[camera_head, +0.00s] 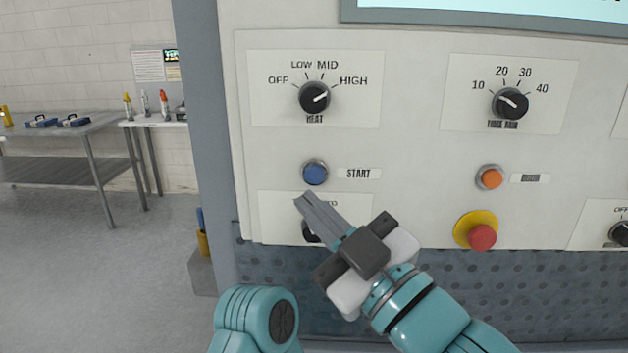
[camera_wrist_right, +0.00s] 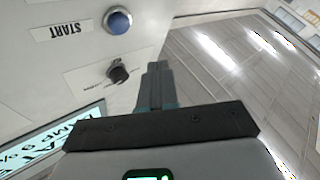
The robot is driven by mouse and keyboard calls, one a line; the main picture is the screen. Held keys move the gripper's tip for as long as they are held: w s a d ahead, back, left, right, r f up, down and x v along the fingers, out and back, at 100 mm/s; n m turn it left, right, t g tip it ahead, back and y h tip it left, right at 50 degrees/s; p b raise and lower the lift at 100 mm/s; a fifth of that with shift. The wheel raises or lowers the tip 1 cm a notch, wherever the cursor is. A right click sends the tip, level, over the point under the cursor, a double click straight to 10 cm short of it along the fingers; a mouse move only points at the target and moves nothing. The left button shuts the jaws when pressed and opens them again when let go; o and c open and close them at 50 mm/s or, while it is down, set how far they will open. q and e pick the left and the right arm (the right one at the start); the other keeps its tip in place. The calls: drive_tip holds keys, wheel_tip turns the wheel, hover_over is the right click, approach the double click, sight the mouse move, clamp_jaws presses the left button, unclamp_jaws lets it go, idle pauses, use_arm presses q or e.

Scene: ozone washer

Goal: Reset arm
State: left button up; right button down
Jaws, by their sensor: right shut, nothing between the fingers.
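My right gripper (camera_head: 306,203) is shut and empty in the head view, in front of the washer's control panel (camera_head: 420,170). Its fingertips overlap a lower black knob (camera_head: 309,232), partly hidden behind them, and lie just below the blue START button (camera_head: 315,172). In the right wrist view my right gripper (camera_wrist_right: 157,68) points past the black knob (camera_wrist_right: 118,71), with the blue button (camera_wrist_right: 117,20) beyond it. I cannot tell whether the fingers touch the panel. A teal arm link of mine shows at the bottom of the head view; my left gripper is not seen.
The panel also has a heat knob (camera_head: 314,97) pointing towards HIGH, a timer knob (camera_head: 510,103), an orange button (camera_head: 489,177) and a red emergency button (camera_head: 482,236). A metal table (camera_head: 75,130) stands at the far left. Open floor (camera_head: 90,270) lies left of the washer.

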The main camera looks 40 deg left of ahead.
idle(0.7)
